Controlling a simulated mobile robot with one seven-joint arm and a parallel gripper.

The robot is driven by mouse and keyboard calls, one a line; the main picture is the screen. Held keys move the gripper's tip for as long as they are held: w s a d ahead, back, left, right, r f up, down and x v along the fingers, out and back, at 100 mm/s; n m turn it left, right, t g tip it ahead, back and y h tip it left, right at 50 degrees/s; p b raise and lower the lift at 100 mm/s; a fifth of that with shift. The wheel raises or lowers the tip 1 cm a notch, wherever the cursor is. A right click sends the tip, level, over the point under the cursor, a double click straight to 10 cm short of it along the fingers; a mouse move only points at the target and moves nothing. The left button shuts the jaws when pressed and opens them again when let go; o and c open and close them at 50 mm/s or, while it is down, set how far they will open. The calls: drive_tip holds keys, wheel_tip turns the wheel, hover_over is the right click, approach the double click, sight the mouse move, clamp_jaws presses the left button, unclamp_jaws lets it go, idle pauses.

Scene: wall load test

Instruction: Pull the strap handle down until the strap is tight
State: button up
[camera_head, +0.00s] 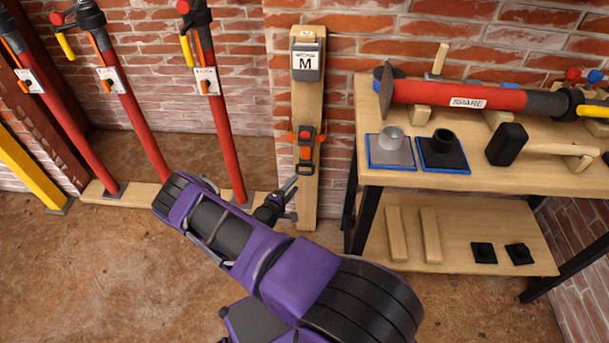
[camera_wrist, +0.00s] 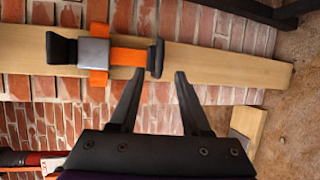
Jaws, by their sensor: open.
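An orange strap (camera_head: 306,153) with a grey and black buckle (camera_head: 306,136) is mounted on an upright wooden post (camera_head: 305,205). The dark strap handle (camera_head: 304,169) hangs at the strap's lower end. In the wrist view, turned sideways, the buckle (camera_wrist: 94,51), orange strap (camera_wrist: 126,56) and dark handle bar (camera_wrist: 155,59) show against the post. My gripper (camera_head: 294,198) is open and empty, just below the handle. In the wrist view its fingertips (camera_wrist: 160,74) point toward the post, the left one close to the handle's end. I cannot tell whether they touch.
A grey box marked M (camera_head: 307,62) sits higher on the post. A wooden workbench (camera_head: 480,181) stands close on the right, bearing a red SPARE tube (camera_head: 455,97) and a mallet (camera_head: 510,144). Red props (camera_head: 224,135) lean on the left. The floor at front left is clear.

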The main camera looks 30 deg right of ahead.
sight(303, 174)
drive_tip(key=b+x, duration=0.1)
drive_tip(key=x, duration=0.8)
drive_tip(key=shift+b, duration=0.3)
clamp_jaws()
idle(0.9)
